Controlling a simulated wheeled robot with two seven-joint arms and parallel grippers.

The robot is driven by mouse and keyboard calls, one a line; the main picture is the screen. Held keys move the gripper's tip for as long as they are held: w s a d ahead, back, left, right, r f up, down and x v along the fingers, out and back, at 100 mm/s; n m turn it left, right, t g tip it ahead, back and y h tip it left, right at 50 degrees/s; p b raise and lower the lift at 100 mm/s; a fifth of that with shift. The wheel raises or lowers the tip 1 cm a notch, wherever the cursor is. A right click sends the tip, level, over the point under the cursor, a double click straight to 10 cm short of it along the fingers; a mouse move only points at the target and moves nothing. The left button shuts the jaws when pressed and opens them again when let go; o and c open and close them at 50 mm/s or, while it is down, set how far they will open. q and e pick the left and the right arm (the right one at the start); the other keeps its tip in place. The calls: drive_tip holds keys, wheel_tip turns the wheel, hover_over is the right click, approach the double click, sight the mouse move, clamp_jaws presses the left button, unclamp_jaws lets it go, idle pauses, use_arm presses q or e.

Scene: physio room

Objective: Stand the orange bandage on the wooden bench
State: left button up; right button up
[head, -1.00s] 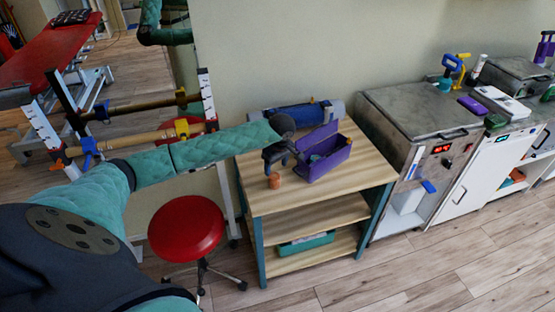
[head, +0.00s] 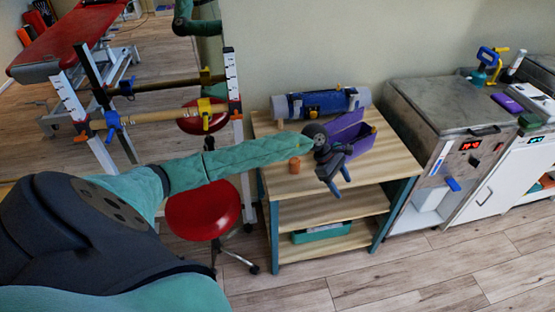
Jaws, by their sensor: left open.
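The orange bandage (head: 294,165) is a small cylinder that appears to stand upright on the top of the wooden bench (head: 390,165), near its front left edge. My left gripper (head: 341,184) is open, with its two fingers apart and pointing down toward the front. It is to the right of the bandage and apart from it, in front of the purple box, and holds nothing that I can see. My right gripper is not in view.
The open purple box (head: 362,146) stands on the bench behind my gripper. A blue roll (head: 318,103) lies along the bench's back. A red stool (head: 203,211) is left of the bench. A grey-topped cabinet (head: 440,105) adjoins its right side.

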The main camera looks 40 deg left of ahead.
use_arm(q)
drive_tip(key=d+f+n+t+h, duration=0.6)
drive_tip(key=d+n+t, duration=0.35)
drive_tip(key=n, duration=0.75)
drive_tip(key=s+a+f+n+t+y, duration=0.1)
drive_tip(key=s+a+f+n+y, duration=0.15)
drive_tip(key=f+n, duration=0.35)
drive_tip(key=s+a+f+n+t+y, duration=0.1)
drive_tip(key=a+f+n+y, duration=0.1)
drive_tip(key=f+n+y, duration=0.35)
drive_tip(key=s+a+f+n+t+y, duration=0.1)
drive_tip(key=s+a+f+n+y, duration=0.1)
drive_tip(key=f+n, duration=0.5)
drive_tip(key=s+a+f+n+g+y, duration=0.2)
drive_tip(key=s+f+n+g+y, duration=0.25)
drive_tip(key=s+f+n, duration=0.7)
drive_tip(key=s+d+f+n+g, duration=0.1)
drive_tip(key=s+f, duration=0.3)
drive_tip(key=s, duration=0.4)
drive_tip(key=s+d+f+n+g+h, duration=0.1)
drive_tip(key=s+f+g, duration=0.3)
drive_tip(key=s, duration=0.4)
drive_tip(key=s+d+f+n+g, duration=0.2)
drive_tip(key=s+f, duration=0.2)
drive_tip(key=s, duration=0.5)
drive_tip(key=shift+d+f+n+h, duration=0.25)
drive_tip(key=shift+f+n+h, duration=0.05)
drive_tip(key=shift+f+h, duration=0.05)
drive_tip(key=shift+w, duration=0.1)
